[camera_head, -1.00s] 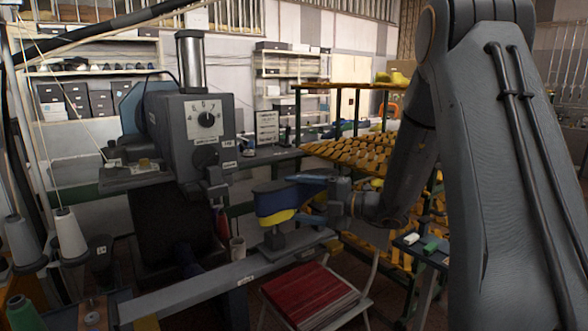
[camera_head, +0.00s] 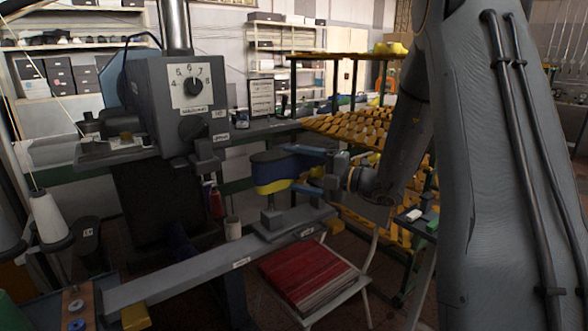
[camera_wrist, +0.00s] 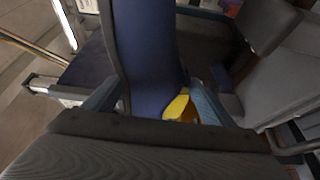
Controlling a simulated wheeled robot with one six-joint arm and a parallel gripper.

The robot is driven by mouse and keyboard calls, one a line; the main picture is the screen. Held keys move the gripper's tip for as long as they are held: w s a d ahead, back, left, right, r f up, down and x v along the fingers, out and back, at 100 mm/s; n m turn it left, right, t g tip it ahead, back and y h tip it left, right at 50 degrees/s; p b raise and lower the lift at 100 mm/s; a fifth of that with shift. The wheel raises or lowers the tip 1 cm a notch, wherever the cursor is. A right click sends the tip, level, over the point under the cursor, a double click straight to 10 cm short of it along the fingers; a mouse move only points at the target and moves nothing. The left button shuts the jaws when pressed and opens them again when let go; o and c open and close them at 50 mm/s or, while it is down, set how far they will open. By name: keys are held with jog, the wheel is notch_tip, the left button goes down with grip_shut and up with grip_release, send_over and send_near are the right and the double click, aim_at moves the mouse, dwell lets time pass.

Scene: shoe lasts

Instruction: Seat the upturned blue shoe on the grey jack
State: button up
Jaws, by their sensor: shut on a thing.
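The upturned blue shoe (camera_head: 268,172), dark blue above with a yellow band below, is held level near the middle of the head view. My gripper (camera_head: 305,176) is shut on it from the right, with its blue fingers on either side. In the wrist view the shoe (camera_wrist: 148,55) runs up between the fingers, and a yellow patch shows beside the right finger. The grey jack (camera_head: 271,219) is a short post on a flat block, directly below the shoe in the head view. Whether the shoe touches the post top cannot be told; the shoe hides its underside.
A long grey beam (camera_head: 190,277) runs beneath the jack. A red-topped stool (camera_head: 306,273) stands in front. A grey machine with a dial (camera_head: 190,100) is at left, with a small cup (camera_head: 232,228) near the jack. Racks of yellow lasts (camera_head: 365,138) stand behind my arm.

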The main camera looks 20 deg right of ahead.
jog(key=shift+f, duration=0.1)
notch_tip(320, 180, down, 6)
jog(key=b, duration=0.2)
jog(key=shift+f, duration=0.15)
dwell(0.8)
jog(key=shift+d+f, duration=0.1)
jog(key=shift+f, duration=0.1)
dwell(0.7)
